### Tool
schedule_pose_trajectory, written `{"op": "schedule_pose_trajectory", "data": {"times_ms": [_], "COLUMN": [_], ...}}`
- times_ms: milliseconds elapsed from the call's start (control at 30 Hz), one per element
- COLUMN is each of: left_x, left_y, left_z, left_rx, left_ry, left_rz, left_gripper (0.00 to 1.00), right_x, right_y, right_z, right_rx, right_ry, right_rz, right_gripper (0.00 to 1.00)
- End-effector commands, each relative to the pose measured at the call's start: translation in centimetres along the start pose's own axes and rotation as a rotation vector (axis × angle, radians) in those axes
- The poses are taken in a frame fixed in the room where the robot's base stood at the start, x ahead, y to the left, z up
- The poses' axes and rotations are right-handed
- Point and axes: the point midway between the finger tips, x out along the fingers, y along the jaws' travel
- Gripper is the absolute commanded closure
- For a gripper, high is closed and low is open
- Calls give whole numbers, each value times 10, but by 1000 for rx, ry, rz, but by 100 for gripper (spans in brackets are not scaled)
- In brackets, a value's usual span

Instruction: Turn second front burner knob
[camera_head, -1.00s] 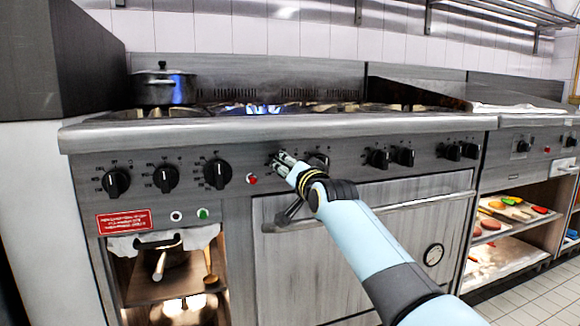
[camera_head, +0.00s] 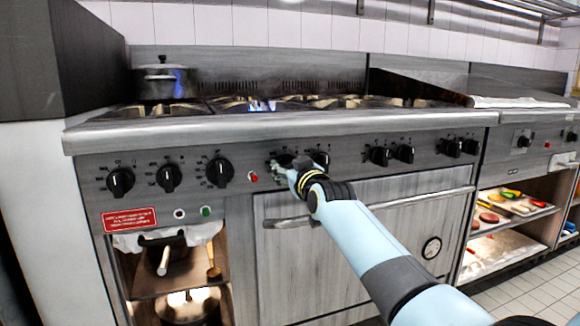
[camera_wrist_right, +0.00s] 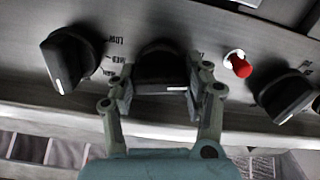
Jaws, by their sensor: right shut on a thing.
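My right gripper (camera_head: 284,165) is at the range's front panel, just right of a red light (camera_head: 253,177). In the right wrist view my right gripper's fingers are shut on the sides of a black knob (camera_wrist_right: 160,70). The knob's white mark lies nearly level in that view. In the head view the gripper mostly hides this knob. Another black knob (camera_head: 319,159) sits close to its right, and it also shows at the left of the wrist view (camera_wrist_right: 70,60). A blue flame (camera_head: 262,105) burns on the cooktop. My left gripper is not in view.
A dark lidded pot (camera_head: 165,84) stands on the back left of the cooktop. Several other black knobs line the panel, including one left of the red light (camera_head: 219,172). The oven door handle (camera_head: 400,203) runs below the gripper.

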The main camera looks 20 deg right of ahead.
Motion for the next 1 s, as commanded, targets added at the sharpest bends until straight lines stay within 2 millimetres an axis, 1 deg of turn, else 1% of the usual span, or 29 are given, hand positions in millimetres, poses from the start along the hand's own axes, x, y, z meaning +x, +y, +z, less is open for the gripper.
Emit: {"op": "schedule_pose_trajectory", "data": {"times_ms": [200, 400, 967, 1000], "left_x": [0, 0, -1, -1], "left_y": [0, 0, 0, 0], "left_z": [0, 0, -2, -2], "left_rx": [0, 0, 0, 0], "left_ry": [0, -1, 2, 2], "left_rz": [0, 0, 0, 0], "left_gripper": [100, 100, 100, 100], "right_x": [0, 0, 0, 0], "right_y": [-1, -1, -1, -1], "right_z": [1, 1, 1, 1], "right_rx": [-124, -188, -214, -214], "right_ry": [-1, -1, -2, -2], "right_rz": [-1, -1, -1, -1], "right_gripper": [83, 83, 83, 45]}}
